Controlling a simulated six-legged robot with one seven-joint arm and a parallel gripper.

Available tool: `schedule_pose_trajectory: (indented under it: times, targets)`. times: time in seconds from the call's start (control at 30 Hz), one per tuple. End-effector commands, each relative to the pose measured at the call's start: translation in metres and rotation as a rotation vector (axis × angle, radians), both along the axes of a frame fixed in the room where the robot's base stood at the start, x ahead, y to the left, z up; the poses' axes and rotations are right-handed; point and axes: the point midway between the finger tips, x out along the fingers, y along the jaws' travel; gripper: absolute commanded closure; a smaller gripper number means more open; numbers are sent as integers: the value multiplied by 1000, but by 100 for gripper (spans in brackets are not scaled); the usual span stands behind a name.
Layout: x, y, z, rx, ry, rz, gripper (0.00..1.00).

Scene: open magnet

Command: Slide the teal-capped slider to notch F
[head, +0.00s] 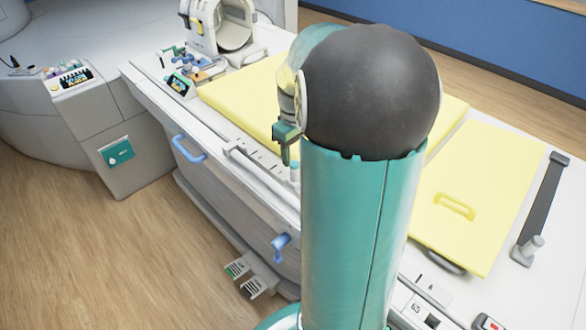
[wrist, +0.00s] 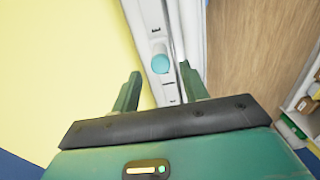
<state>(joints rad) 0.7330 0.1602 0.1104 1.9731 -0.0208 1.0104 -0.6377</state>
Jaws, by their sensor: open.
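The teal-capped slider (wrist: 160,63) shows in the wrist view as a round teal cap on a pale rail (wrist: 152,25) with dark marks. The cap lies between the lines of my two fingers, just beyond their tips. My gripper (wrist: 159,71) is open, with nothing between its fingers. In the head view my gripper (head: 285,142) is over the rail (head: 258,160) along the table's near edge, partly hidden by my arm. A small teal spot just below it looks like the cap (head: 294,168). I cannot read the notch letters or tell which is F.
Yellow pads (head: 478,195) cover the table beside the rail. Blue handles (head: 188,149) stick out from the table's side. A white ring-shaped device (head: 220,28) and small coloured parts stand at the far end.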

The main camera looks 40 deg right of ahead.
Motion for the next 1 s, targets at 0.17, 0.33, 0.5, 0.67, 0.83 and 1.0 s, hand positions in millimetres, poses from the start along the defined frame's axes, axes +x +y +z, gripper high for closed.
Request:
schedule_pose_trajectory:
  times: [0.17, 0.33, 0.5, 0.67, 0.83, 1.0]
  targets:
    - [1, 1, -36, 2, 2, 2, 56]
    - [3, 0, -59, 1, 1, 2, 56]
    - [4, 1, -68, 0, -1, 4, 56]
    - [4, 1, -68, -1, -1, 4, 56]
    - [4, 1, -68, -1, -1, 4, 75]
    - [4, 1, -68, -1, -1, 4, 100]
